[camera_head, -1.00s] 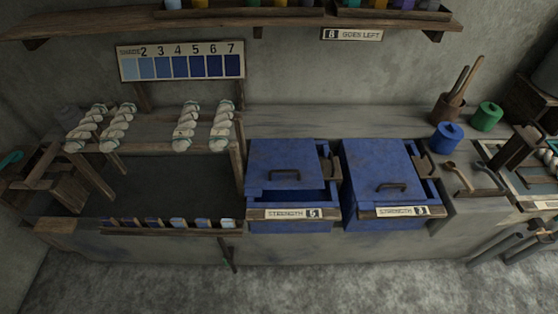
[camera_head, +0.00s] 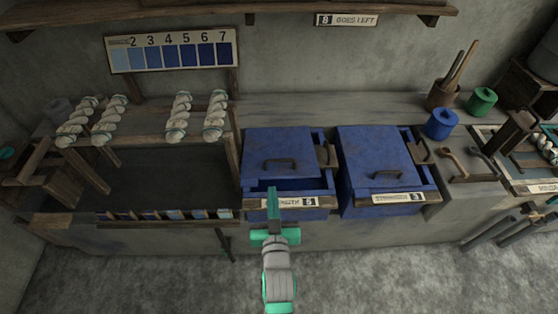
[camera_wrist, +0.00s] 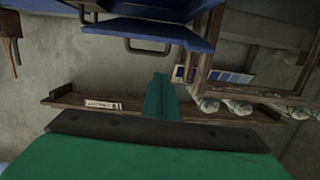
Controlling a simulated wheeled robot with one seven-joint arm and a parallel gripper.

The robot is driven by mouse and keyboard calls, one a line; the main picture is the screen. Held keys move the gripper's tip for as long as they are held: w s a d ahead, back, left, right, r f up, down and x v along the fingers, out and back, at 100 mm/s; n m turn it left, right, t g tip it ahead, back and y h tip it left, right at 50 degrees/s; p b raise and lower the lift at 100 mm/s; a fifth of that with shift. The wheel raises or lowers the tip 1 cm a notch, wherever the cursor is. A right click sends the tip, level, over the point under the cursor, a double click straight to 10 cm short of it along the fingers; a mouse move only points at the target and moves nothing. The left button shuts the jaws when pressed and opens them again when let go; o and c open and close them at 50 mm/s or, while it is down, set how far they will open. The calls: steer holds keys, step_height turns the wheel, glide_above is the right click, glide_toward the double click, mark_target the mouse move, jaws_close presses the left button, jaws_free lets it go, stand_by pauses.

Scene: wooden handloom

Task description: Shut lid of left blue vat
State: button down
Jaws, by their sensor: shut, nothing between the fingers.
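The left blue vat (camera_head: 317,202) has a blue lid (camera_head: 262,150) with a dark bar handle (camera_head: 280,163). The lid lies toward the back, and a dark open strip shows between its front edge and the vat's front rim. My green gripper (camera_head: 272,196) is shut and empty, in front of the vat, its tip overlapping part of the strength label. Contact with the vat cannot be told. In the wrist view, the shut fingers (camera_wrist: 158,98) point toward the handle (camera_wrist: 149,46), apart from it in the picture.
The right blue vat (camera_head: 370,160) stands close beside, with its own handle. A wooden rack (camera_head: 235,150) with white skeins is on the left. A blue pot (camera_head: 441,124) and a green pot (camera_head: 482,101) stand at the right. The floor in front is clear.

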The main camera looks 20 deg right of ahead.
steer(key=w+d+r, duration=0.4)
steer(key=w, duration=0.1)
glide_above(279, 171)
steer(key=w, duration=0.2)
steer(key=shift+s+d+f+h, duration=0.25)
steer(key=shift+f+h, duration=0.05)
steer(key=shift+f, duration=0.35)
steer(key=shift+s+a+f, duration=0.1)
steer(key=shift+s+f, duration=0.15)
steer(key=shift+f, duration=0.65)
steer(key=shift+s+a+f, duration=0.1)
steer(key=shift+s+f, duration=0.15)
steer(key=shift+f, duration=0.25)
steer(key=shift+s+f, duration=0.2)
steer(key=shift+f, duration=0.25)
